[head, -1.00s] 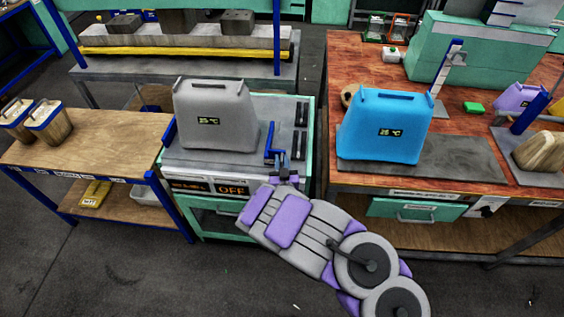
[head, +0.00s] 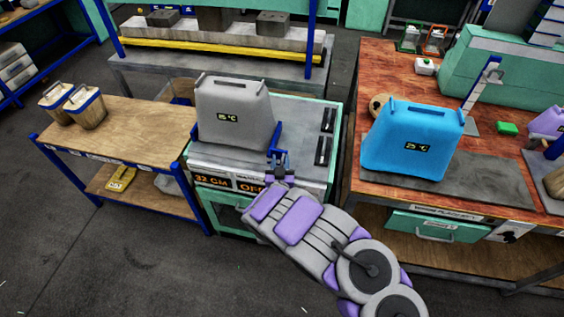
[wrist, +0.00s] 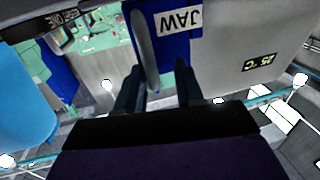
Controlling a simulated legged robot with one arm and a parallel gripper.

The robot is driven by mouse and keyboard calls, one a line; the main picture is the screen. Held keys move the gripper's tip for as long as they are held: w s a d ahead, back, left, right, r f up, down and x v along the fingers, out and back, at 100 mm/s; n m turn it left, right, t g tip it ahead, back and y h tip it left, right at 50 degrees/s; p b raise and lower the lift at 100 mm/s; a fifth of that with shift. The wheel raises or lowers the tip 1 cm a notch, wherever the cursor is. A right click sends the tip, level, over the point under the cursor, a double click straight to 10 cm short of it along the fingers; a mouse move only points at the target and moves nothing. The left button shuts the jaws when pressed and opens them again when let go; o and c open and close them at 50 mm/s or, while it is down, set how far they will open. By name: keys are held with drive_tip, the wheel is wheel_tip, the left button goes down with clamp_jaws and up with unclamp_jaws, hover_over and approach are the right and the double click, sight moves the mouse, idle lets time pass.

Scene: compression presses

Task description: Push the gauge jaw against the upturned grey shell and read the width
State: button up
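The upturned grey shell (head: 233,110) stands on the gauge bench (head: 300,140), with a small "25 °C" label on its face. The blue gauge jaw (head: 277,137) stands at the shell's right side and appears to touch it; in the wrist view the jaw (wrist: 180,50) bears a "JAW" label beside the grey shell (wrist: 235,40). My gripper (head: 279,172) is at the jaw's near end. In the wrist view its fingers (wrist: 158,90) are apart, with the jaw's upright part between them. The front display (head: 211,180) reads "32 CM"; the panel beside it is partly hidden by my gripper.
A blue shell (head: 410,140) stands on a dark mat on the red-brown bench (head: 385,75) at the right. A wooden table (head: 130,135) with two small buckets (head: 85,105) is at the left. A rack with grey blocks is behind. The floor in front is clear.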

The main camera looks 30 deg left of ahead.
idle(0.4)
drive_tip(key=shift+s+d, duration=0.1)
drive_tip(key=p+v, duration=0.5)
drive_tip(key=v, duration=1.2)
drive_tip(key=shift+p, duration=0.35)
